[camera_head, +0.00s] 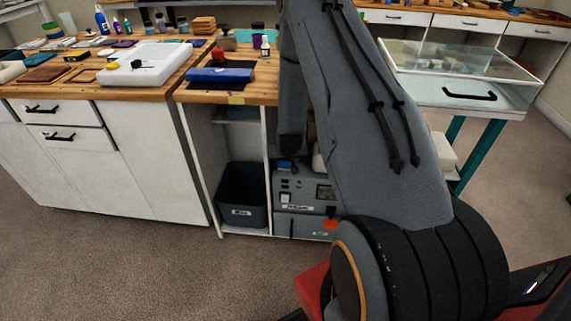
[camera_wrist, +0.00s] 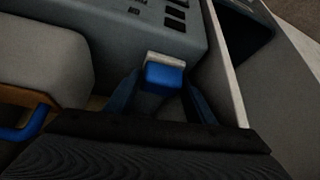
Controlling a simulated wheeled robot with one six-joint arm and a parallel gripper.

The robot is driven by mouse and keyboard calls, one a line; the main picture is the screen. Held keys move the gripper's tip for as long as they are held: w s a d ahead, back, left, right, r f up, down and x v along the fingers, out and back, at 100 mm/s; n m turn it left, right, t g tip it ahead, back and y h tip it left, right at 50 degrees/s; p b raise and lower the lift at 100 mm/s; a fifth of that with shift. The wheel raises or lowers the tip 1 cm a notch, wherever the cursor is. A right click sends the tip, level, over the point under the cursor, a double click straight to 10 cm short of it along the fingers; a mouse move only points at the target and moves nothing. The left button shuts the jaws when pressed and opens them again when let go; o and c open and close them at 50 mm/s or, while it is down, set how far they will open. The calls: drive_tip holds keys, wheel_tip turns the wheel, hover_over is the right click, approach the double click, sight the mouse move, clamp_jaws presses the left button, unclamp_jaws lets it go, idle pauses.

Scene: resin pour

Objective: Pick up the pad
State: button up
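In the wrist view a small block with a blue body and a pale grey layer, which looks like the pad (camera_wrist: 165,77), sits between my fingertips. My gripper (camera_wrist: 164,80) has one dark blue finger on each side of it, and the tips reach close to its sides. I cannot tell whether they press on it.
The grey machine (camera_head: 300,196) stands in the cabinet next to a dark bin (camera_head: 242,194). A white panel edge (camera_wrist: 226,65) runs close to my right finger. A rounded grey object (camera_wrist: 40,58) is at left in the wrist view. The workbench top is above.

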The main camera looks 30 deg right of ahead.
drive_tip(key=shift+c, duration=0.7)
drive_tip(key=shift+r, duration=0.15)
drive_tip(key=shift+c, duration=0.2)
drive_tip(key=shift+r, duration=0.6)
wheel_tip(320, 180, up, 2)
drive_tip(key=shift+r, duration=0.15)
drive_tip(key=s+a, duration=0.3)
drive_tip(key=s, duration=0.5)
drive_tip(key=s+a+b, duration=0.1)
drive_tip(key=s+a, duration=0.3)
drive_tip(key=s, duration=0.4)
drive_tip(key=shift+s, duration=0.3)
